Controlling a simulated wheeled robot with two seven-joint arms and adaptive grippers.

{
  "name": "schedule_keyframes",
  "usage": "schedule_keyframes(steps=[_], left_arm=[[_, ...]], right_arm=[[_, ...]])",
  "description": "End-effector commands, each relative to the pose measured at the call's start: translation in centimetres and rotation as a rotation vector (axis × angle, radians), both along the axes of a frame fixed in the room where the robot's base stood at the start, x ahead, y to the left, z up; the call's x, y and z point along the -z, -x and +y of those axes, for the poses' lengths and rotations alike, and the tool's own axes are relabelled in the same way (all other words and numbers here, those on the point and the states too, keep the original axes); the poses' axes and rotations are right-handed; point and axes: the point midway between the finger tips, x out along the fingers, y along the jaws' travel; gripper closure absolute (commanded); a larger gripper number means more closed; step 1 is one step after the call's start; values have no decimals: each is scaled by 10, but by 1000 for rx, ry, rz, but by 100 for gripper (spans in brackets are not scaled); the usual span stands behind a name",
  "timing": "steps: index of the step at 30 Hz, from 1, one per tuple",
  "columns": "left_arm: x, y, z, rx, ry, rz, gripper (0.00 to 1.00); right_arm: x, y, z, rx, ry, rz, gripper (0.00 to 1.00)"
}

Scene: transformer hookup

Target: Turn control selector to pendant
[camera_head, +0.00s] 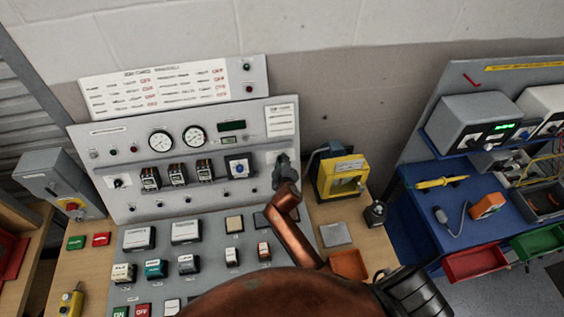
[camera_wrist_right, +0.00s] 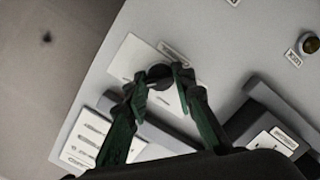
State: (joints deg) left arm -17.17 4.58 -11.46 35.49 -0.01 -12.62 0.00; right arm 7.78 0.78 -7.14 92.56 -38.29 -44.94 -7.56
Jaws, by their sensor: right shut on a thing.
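The grey control panel (camera_head: 225,187) stands upright against the wall in the head view. My right gripper (camera_head: 284,166) reaches its right side, below a white label card. In the right wrist view a dark round selector knob (camera_wrist_right: 159,71) sits on a pale plate (camera_wrist_right: 130,58). The green-black fingers of my right gripper (camera_wrist_right: 157,83) are on either side of the knob and shut on it. The knob's pointer and markings cannot be read. In the head view the knob is mostly hidden behind the gripper. My left gripper is not in view.
A yellow device (camera_head: 341,176) stands just right of the panel. Below the panel is a sloped desk with several buttons and switches. A blue bench (camera_head: 408,196) with instruments and red and green bins stands at the right. A grey box (camera_head: 58,183) stands at the left.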

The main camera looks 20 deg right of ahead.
Motion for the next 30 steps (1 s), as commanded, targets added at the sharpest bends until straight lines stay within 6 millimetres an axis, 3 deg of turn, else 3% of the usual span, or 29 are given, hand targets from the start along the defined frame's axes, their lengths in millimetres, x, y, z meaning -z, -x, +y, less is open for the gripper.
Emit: schedule_keyframes(steps=[13,14,15,21,30], left_arm=[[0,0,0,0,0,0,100],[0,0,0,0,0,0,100],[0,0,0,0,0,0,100],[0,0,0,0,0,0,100],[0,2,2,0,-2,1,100]], right_arm=[[0,0,0,2,-8,-3,100],[0,0,0,2,-8,-3,74],[0,0,0,2,-8,-3,72],[0,0,0,2,-8,-3,59],[-1,2,1,2,-7,-3,59]])
